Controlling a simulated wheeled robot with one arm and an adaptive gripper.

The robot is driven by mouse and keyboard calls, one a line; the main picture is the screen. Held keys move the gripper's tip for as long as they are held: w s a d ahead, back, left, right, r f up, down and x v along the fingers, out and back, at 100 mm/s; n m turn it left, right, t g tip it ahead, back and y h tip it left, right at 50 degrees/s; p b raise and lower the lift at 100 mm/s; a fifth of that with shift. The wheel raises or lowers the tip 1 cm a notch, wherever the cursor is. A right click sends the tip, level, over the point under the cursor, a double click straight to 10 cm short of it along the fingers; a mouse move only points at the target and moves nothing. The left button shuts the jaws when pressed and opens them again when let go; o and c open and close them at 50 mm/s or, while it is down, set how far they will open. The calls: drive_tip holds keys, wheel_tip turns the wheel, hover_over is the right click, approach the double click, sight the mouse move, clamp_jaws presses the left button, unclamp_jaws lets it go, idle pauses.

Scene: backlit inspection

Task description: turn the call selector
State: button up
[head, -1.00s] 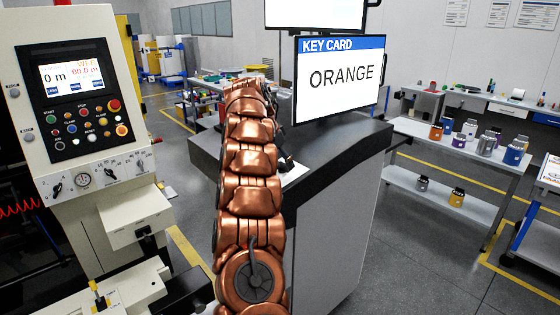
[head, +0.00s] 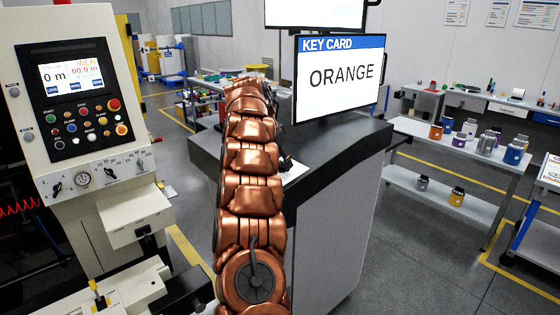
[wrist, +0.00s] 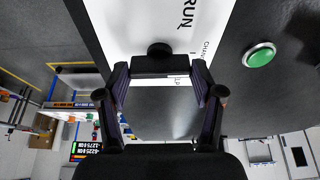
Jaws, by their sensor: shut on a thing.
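The call selector (wrist: 159,49) shows in the wrist view as a black knob with a bar-shaped handle on a white label plate (wrist: 128,32). The plate reads "RUN"; other words are partly cut off or covered. My gripper (wrist: 160,73) has one finger on each side of the handle and is shut on it. In the head view my copper arm covers most of the selector and gripper. The exact angle of the handle against the labels is hard to tell.
A green button (wrist: 260,54) sits on the dark panel right of the plate. A screen (head: 340,78) on the dark console (head: 345,140) reads "KEY CARD ORANGE". A machine control panel (head: 80,95) stands at the left. A table with several canisters is at the right.

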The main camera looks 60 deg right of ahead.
drive_tip(key=shift+s+f+n+t+b, duration=0.15)
drive_tip(key=shift+n+t+b, duration=0.2)
drive_tip(key=shift+n, duration=0.55)
drive_tip(key=n, duration=0.3)
drive_tip(key=shift+n+t, duration=0.3)
drive_tip(key=shift+t, duration=0.05)
drive_tip(key=n, duration=0.3)
drive_tip(key=shift+r+t, duration=0.2)
drive_tip(key=shift+t, duration=0.1)
drive_tip(key=shift+n+y+p, duration=0.4)
drive_tip(key=shift+n+p, duration=0.3)
drive_tip(key=shift+n, duration=0.9)
drive_tip(key=shift+t, duration=0.3)
drive_tip(key=o, duration=1.1)
drive_tip(key=shift+o, duration=0.2)
drive_tip(key=v, duration=1.2)
